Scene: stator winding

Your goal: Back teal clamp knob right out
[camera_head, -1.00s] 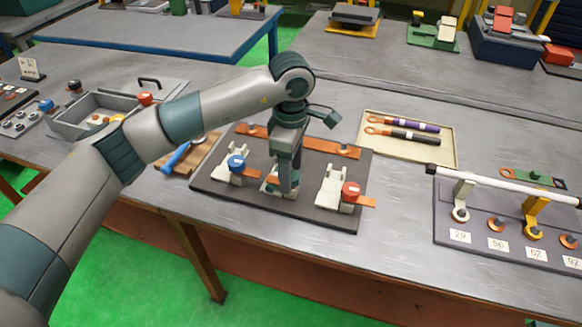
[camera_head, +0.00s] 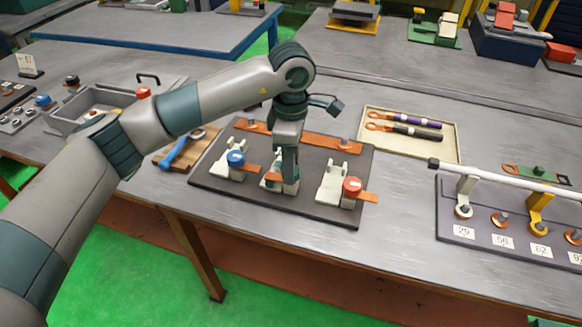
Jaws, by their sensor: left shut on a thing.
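The dark clamp board (camera_head: 225,186) lies on the grey workbench and bears a row of three clamps. The left clamp has a blue knob (camera_head: 235,158) and the right one has a red knob (camera_head: 352,186). The teal clamp knob (camera_head: 271,179) is at the middle clamp and is mostly hidden by my left gripper (camera_head: 288,186). My left gripper comes straight down from above and is shut on the teal knob. How far the knob is screwed out cannot be seen. My right gripper is not in view.
An orange bar (camera_head: 318,142) runs along the back of the board. A cream tray (camera_head: 440,151) with two cable-like tools is behind right. A blue-handled tool (camera_head: 180,151) on a wooden block is left. A numbered rack (camera_head: 480,232) with a white rod stands right.

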